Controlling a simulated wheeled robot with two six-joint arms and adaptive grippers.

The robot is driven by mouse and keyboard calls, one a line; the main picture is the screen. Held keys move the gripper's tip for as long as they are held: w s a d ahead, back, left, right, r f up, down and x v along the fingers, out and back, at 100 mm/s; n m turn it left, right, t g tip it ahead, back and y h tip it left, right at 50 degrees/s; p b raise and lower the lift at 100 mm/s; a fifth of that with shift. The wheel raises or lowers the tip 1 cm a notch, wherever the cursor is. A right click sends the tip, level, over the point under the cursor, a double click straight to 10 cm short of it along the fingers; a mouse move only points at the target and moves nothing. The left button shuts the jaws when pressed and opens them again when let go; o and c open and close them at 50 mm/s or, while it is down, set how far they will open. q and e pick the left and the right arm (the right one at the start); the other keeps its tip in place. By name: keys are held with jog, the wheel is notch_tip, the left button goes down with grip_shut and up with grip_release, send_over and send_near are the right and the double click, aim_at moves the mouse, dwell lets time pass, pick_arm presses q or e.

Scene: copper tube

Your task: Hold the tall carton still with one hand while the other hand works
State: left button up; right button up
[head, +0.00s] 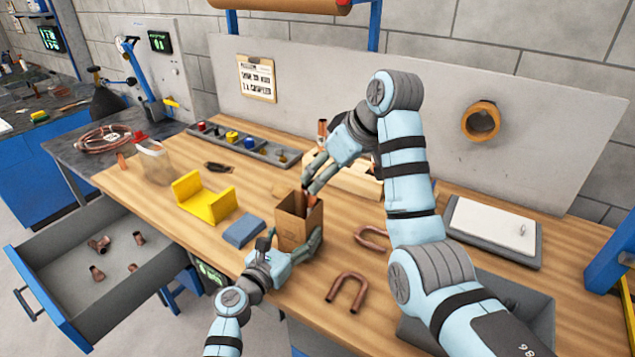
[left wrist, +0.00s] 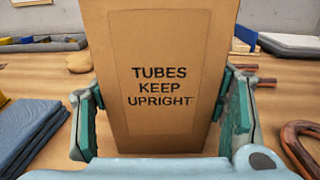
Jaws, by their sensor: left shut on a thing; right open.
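The tall brown carton (head: 291,232) stands upright and open-topped near the front of the wooden bench. In the left wrist view its face (left wrist: 160,50) reads "TUBES KEEP UPRIGHT". My left gripper (head: 291,246) is shut on the carton, with one finger against each side; its green pads show in the left wrist view (left wrist: 163,112). Copper tube (head: 311,201) shows at the carton's mouth. My right gripper (head: 310,186) is open, reaching down right over the mouth. Its fingers partly hide the opening, so I cannot tell whether they touch the tube.
Copper U-bends (head: 347,290) lie to the carton's right. An open drawer (head: 105,262) holds copper fittings. A grey tray (head: 520,297) sits beneath my right arm.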

pick_arm(q)
jog(key=o, duration=1.2)
